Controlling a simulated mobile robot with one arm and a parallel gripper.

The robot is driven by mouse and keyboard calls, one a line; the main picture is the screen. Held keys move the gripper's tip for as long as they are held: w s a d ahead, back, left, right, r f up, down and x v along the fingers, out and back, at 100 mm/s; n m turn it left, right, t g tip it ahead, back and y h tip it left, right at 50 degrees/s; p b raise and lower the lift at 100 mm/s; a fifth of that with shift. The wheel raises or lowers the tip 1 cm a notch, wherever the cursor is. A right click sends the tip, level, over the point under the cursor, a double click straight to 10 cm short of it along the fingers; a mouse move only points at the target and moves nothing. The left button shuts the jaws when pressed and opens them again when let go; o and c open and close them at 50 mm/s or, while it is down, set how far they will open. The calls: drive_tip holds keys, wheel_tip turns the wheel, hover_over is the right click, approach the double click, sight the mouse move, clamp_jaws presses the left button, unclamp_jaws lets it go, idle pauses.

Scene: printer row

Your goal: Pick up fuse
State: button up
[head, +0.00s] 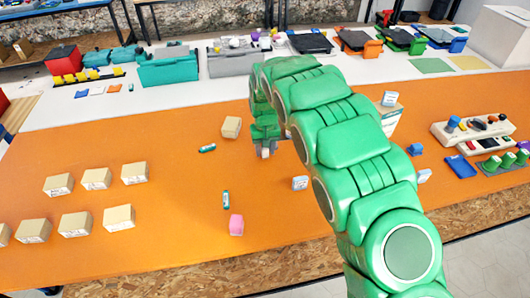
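One fuse (207,148) lies left of my gripper, near a tan box. The other fuse (226,199) lies nearer the front, just above a pink block. My gripper (265,152) points down over the table, right of both fuses and apart from them. Its fingers are small and partly hidden by my green arm, so I cannot tell whether they are open or shut.
A tan box (231,127) stands close to the upper fuse, and a pink block (236,225) is below the lower one. Several tan boxes (96,179) stand at the left. A small white box (300,183) is to the right. The table between is clear.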

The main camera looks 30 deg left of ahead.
drive_tip(key=c, duration=0.7)
drive_tip(key=shift+r, duration=1.55)
drive_tip(key=s+d+r, duration=0.9)
drive_tip(key=s+r, duration=0.1)
drive_tip(key=shift+d, duration=0.35)
